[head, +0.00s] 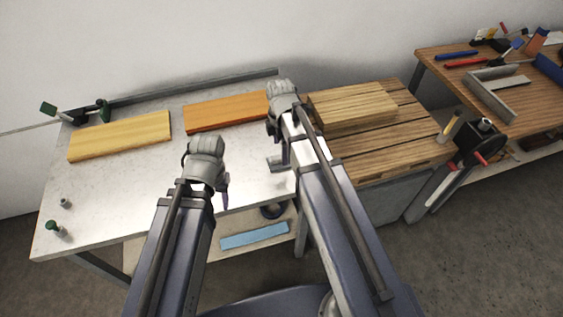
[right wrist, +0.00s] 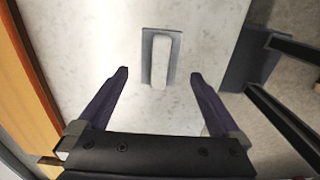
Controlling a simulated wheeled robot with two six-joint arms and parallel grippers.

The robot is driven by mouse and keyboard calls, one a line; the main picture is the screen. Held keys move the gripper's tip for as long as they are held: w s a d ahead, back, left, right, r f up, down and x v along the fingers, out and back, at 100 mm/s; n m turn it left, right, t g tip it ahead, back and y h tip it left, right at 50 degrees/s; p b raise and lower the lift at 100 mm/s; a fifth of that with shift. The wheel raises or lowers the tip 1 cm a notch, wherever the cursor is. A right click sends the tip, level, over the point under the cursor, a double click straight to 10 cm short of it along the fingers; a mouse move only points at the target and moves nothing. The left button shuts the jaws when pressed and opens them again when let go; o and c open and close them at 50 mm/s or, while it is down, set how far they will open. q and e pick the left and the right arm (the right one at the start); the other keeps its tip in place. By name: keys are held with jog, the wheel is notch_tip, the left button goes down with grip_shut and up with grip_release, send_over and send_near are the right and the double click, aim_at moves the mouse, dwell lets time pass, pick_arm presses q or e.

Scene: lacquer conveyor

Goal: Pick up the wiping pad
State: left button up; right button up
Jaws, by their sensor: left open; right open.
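The wiping pad (right wrist: 161,60) shows in the right wrist view as a narrow grey plate with a pale raised bar along it. It lies flat on the light metal tabletop. My right gripper (right wrist: 158,82) is open, its two dark fingers spread, and nothing is held between them. The pad lies beyond the fingertips, near the middle of the gap in the picture. In the head view a grey shape (head: 276,163) beside my right arm looks like the pad, partly hidden. My right gripper (head: 284,103) is above the tabletop's right part. My left gripper (head: 206,172) is open and empty, further left.
A yellow board (head: 120,136) and an orange board (head: 226,111) lie toward the back of the metal table (head: 110,190). A wooden block (head: 350,104) lies on the planked surface at right. Small fittings (head: 56,229) stand at the front left. The table's left-front area is mostly clear.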

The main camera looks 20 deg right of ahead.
notch_tip(320, 180, down, 5)
jog(key=b, duration=0.4)
jog(key=shift+d+r, duration=0.1)
jog(key=shift+d, duration=0.05)
jog(key=shift+r, duration=0.1)
jog(key=c, duration=1.4)
jog(key=shift+c, duration=0.2)
notch_tip(320, 180, up, 10)
jog(key=p, duration=1)
